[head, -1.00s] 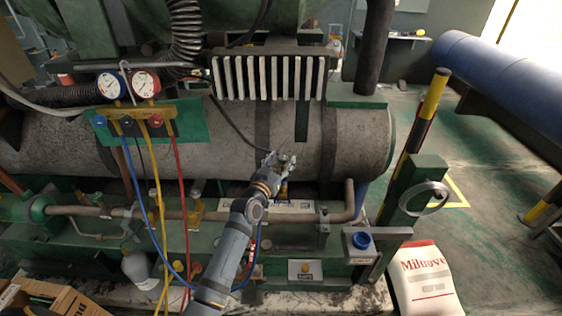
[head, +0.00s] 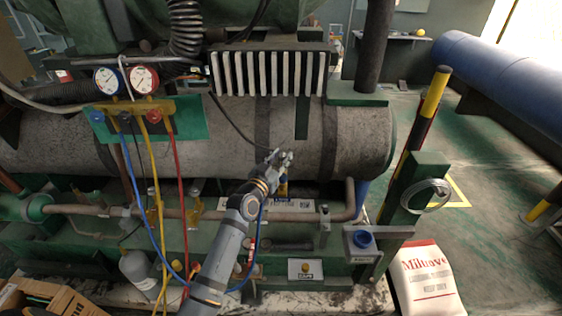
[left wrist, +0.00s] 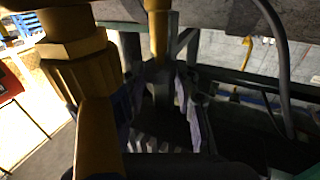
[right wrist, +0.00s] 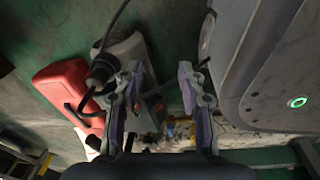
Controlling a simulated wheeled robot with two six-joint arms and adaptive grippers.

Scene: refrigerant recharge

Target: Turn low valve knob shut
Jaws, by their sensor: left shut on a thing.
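The gauge manifold carries a blue knob (head: 97,117) at its left end, which I take for the low valve knob; whether it is open or shut cannot be told. My left gripper (head: 282,158) is far right of the manifold, in front of the grey tank. It is shut on a brass fitting (left wrist: 159,28), whose gripped part is dark and mostly hidden between the fingers. My right gripper (right wrist: 161,76) is outside the head view; in its wrist view its fingers are apart and empty.
Blue (head: 136,200), yellow (head: 158,205) and red (head: 181,190) hoses hang from the manifold. A finned block (head: 268,75) is above the tank (head: 225,135). A white sack (head: 425,280) stands front right. A red can (right wrist: 68,85) lies below the right gripper.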

